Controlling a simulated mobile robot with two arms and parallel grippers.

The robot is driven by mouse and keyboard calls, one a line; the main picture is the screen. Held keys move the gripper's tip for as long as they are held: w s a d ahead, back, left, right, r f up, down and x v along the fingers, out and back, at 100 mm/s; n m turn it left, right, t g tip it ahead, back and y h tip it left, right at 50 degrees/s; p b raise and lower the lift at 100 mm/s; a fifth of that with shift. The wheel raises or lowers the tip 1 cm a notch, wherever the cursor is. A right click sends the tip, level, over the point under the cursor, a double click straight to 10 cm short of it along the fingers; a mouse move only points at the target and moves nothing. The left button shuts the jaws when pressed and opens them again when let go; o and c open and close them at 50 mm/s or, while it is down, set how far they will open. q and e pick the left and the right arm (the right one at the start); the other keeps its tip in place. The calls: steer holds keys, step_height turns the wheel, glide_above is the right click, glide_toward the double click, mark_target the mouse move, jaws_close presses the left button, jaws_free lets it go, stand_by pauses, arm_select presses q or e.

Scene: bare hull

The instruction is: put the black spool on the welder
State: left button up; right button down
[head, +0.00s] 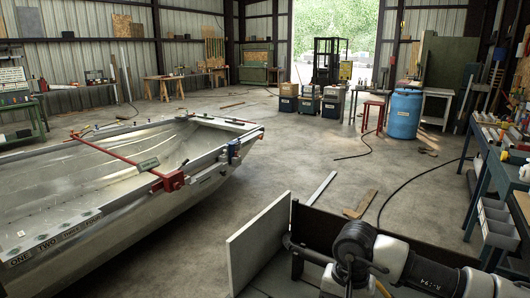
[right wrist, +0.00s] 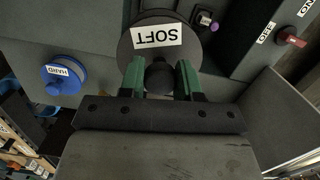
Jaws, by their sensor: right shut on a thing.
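The black spool (right wrist: 129,52), a dark disc with a white SOFT label, is in the right wrist view. My right gripper (right wrist: 159,80) has its green fingers shut on the dark round knob at the spool's middle. The spool is in front of a dark grey surface, which seems to be the welder (right wrist: 236,45). I cannot tell whether the spool touches it. In the head view my right arm comes in at the lower right, and its fingertips and the spool cannot be made out there. My left gripper is in neither view.
A blue spool (right wrist: 63,75) labelled HARD is left of the black one. A purple-tipped knob (right wrist: 205,19) and a red switch (right wrist: 290,38) by OFF and ON labels are at right. A pale upright panel (head: 257,245) is beside my right arm. The metal hull (head: 130,215) is at left.

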steer(key=s+d+r+n, duration=0.1)
steer(key=s+d+r, duration=0.1)
steer(key=r, duration=0.3)
steer(key=s+d+r, duration=0.2)
steer(key=s+r, duration=0.1)
steer(key=r, duration=0.2)
steer(key=f+n, duration=0.1)
steer(key=f, duration=0.2)
steer(key=w+f+n, duration=0.1)
steer(key=f, duration=0.2)
steer(key=w+f+n, duration=0.1)
steer(key=f+n, duration=0.1)
steer(key=f, duration=0.1)
steer(key=shift+a+f+h, duration=0.2)
steer(key=shift+f+h, duration=0.1)
steer(key=shift+s, duration=0.1)
steer(key=shift+r, duration=0.1)
